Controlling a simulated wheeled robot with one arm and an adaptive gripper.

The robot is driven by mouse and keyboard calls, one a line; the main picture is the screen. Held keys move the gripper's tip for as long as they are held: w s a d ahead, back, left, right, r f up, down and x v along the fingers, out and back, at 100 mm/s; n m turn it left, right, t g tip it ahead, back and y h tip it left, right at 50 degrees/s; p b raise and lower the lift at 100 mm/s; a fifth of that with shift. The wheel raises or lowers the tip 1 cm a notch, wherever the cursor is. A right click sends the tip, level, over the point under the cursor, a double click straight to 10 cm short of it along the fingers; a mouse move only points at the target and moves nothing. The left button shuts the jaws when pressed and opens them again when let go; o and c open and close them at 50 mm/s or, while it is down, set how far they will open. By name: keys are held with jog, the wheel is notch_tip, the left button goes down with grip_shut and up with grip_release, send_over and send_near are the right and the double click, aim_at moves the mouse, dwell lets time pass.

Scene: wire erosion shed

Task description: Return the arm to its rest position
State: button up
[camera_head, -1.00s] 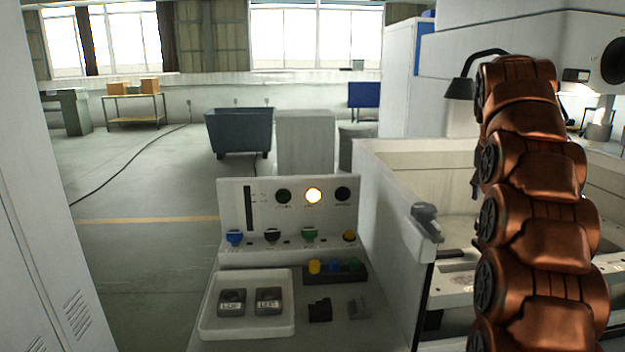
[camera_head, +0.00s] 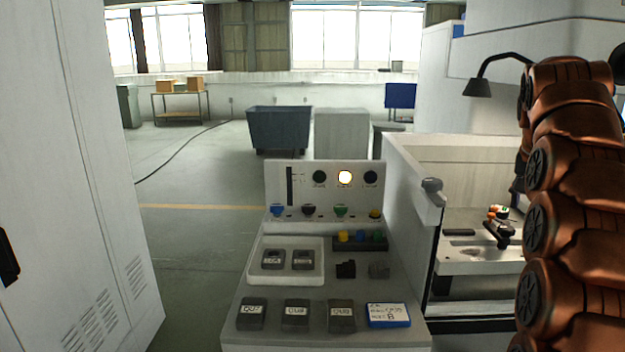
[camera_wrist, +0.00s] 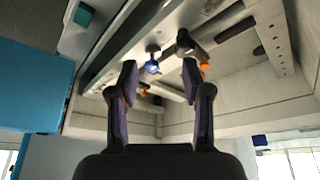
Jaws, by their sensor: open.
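My copper-coloured arm stands folded upright at the right edge of the head view, in front of the machine tank. My gripper does not show clearly in the head view. In the wrist view my gripper (camera_wrist: 160,80) is open, its two dark fingers apart with nothing between them. Beyond the fingers, the wrist view shows the inside of the pale machine tank (camera_wrist: 255,95), with small blue and orange parts (camera_wrist: 152,67) some way off.
The control bench holds a white tray (camera_head: 258,277) with two dark blocks, three labelled blocks (camera_head: 296,316) in front, a blue-edged card (camera_head: 388,315) and a panel (camera_head: 330,180). A tall cabinet (camera_head: 90,180) stands left. A lamp (camera_head: 477,88) hangs near my arm. Open floor lies behind.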

jog(key=s+a+f+n+g+y+p, duration=0.1)
jog(key=s+a+f+n+p, duration=0.15)
jog(key=s+a, duration=0.55)
jog(key=s+a+f+n+g+y+p, duration=0.1)
jog(key=s+a+f+n, duration=0.3)
jog(key=a, duration=0.6)
jog(key=s+a+f+n+g+p, duration=0.1)
jog(key=s+a+f, duration=0.2)
jog(key=s, duration=0.5)
jog(key=s+a+f+n+g+p, duration=0.1)
jog(key=s+a+f, duration=0.3)
jog(key=s, duration=0.5)
jog(key=s+a+f+n+y+p, duration=0.1)
jog(key=s+a+f, duration=0.3)
jog(key=s, duration=0.5)
jog(key=shift+g, duration=0.4)
jog(key=shift+f, duration=0.1)
